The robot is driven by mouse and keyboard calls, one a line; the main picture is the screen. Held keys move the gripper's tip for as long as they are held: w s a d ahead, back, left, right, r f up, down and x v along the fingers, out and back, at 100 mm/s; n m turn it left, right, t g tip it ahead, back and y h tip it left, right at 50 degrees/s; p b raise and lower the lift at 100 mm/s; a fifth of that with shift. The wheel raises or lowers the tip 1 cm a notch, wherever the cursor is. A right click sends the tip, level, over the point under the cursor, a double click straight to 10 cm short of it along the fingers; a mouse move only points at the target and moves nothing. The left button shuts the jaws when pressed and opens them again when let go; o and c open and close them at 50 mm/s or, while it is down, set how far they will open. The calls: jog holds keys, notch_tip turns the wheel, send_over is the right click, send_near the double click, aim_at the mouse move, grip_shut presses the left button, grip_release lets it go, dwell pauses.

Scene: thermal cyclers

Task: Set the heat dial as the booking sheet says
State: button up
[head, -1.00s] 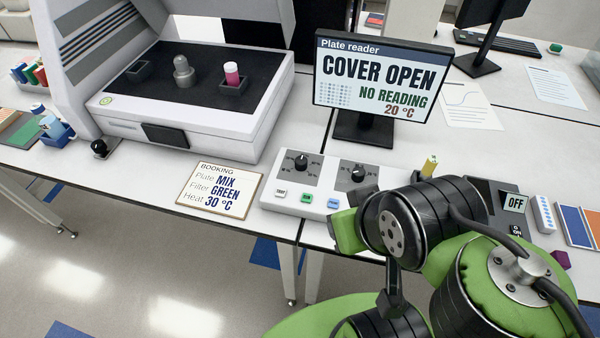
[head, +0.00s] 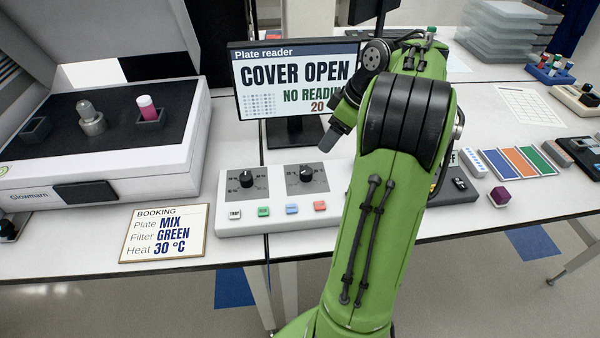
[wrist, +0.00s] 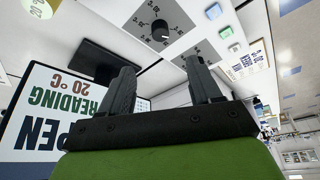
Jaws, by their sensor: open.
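The booking sheet (head: 165,233) lies at the table's front edge and reads Plate MIX, Filter GREEN, Heat 30 °C. Right of it, a white control box (head: 275,212) carries two black dials, a left dial (head: 246,179) and a right dial (head: 306,174). I cannot read their scales in the head view. In the wrist view one dial (wrist: 160,30) shows clearly; the other is partly behind a finger. The plate reader screen (head: 297,80) says COVER OPEN, NO READING, 20 °C. My gripper (wrist: 160,78) is open and empty, above and behind the box, apart from the dials.
Below the dials is a row of buttons, including a green one (head: 263,211).

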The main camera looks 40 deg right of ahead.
aim_at(307, 170)
jog(key=b+x, duration=0.5)
jog(key=x, duration=1)
jog(key=shift+w+a+f+b, duration=0.1)
jog(key=shift+w+b, duration=0.1)
jog(key=shift+b, duration=0.15)
jog(key=c, duration=1)
jog(key=shift+c, duration=0.2)
